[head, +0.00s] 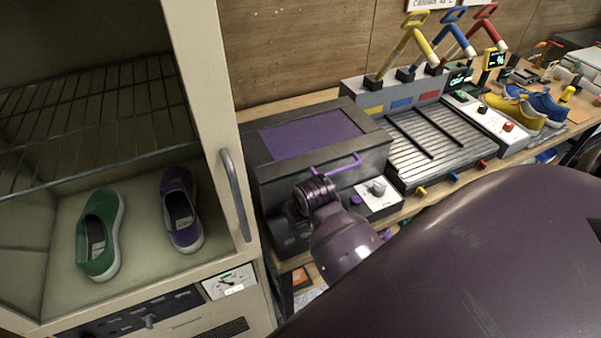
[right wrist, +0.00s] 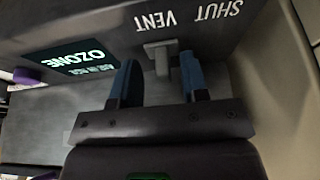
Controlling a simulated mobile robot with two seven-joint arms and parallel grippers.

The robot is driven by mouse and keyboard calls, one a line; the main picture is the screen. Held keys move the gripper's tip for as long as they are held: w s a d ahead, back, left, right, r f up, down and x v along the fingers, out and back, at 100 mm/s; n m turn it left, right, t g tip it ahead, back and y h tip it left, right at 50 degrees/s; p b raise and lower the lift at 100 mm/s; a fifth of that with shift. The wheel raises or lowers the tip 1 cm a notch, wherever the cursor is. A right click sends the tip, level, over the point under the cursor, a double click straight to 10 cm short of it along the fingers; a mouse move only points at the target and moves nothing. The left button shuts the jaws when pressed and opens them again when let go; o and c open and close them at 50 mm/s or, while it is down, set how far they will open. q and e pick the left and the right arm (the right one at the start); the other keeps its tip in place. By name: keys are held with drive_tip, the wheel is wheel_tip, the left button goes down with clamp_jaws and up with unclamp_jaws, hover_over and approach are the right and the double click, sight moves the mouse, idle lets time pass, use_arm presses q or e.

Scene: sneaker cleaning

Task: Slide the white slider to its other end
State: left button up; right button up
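In the right wrist view the slider (right wrist: 161,54), a pale grey-white tab, sticks out from a dark panel below the upside-down word VENT. The upside-down word SHUT is further right. My right gripper (right wrist: 158,68) is open, with one blue finger on each side of the slider. Gaps show between the slider and both fingers. In the head view my right arm reaches to the front of a dark box (head: 262,180) with a purple lid panel. The slider and the right gripper's fingers cannot be made out there. My left gripper is not in view.
A lit OZONE display (right wrist: 80,60) is left of the slider. An open cabinet (head: 200,120) with a green shoe (head: 100,235) and a purple shoe (head: 181,210) stands left of the box. A ribbed rack (head: 435,145) and a knob panel (head: 377,197) are to the right.

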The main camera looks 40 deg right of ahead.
drive_tip(key=shift+r, duration=0.1)
drive_tip(key=v, duration=1)
drive_tip(key=shift+s+r, duration=0.25)
idle(0.3)
